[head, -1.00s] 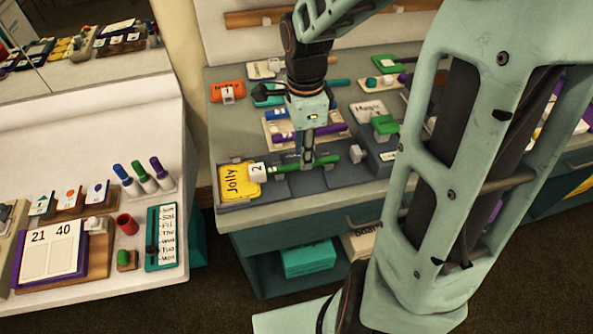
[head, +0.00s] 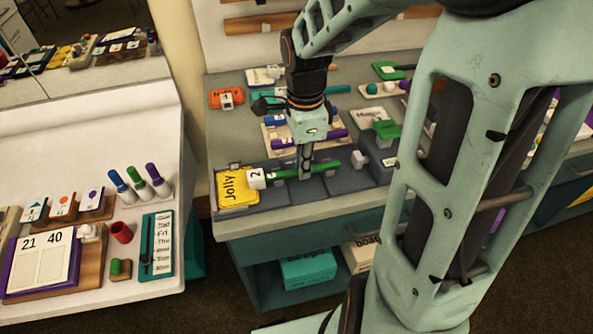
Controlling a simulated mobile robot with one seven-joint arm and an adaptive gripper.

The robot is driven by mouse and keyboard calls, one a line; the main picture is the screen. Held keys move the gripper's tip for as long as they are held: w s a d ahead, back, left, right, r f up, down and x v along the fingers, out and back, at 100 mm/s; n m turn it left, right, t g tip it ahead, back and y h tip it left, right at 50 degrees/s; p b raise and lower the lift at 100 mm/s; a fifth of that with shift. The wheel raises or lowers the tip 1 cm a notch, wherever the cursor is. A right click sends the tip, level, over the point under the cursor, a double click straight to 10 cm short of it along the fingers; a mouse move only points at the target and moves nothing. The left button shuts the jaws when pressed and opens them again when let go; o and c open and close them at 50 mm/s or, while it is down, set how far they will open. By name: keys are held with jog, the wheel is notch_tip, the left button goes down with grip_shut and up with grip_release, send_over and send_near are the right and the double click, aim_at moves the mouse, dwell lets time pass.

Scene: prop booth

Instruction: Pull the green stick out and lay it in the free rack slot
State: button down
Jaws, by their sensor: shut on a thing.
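My gripper (head: 305,173) points down and is shut on the middle of the stick. The stick is over a dark grey holder (head: 300,192); I cannot tell whether it touches it. A beige rack (head: 272,143) behind it carries a purple stick (head: 330,138) and a blue stick (head: 276,121). My gripper and wrist hide part of this rack, so its slots are unclear.
A yellow Jolly card (head: 236,187) lies left of the stick. My arm covers the counter's right side. A white table (head: 95,255) with cards and markers stands at the left.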

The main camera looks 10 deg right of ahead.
aim_at(314, 167)
jog(key=shift+d, duration=0.2)
jog(key=shift+d, duration=1.1)
jog(key=shift+r+p, duration=0.15)
jog(key=shift+p, duration=0.15)
jog(key=shift+r+p, duration=2.4)
jog(key=shift+r, duration=1)
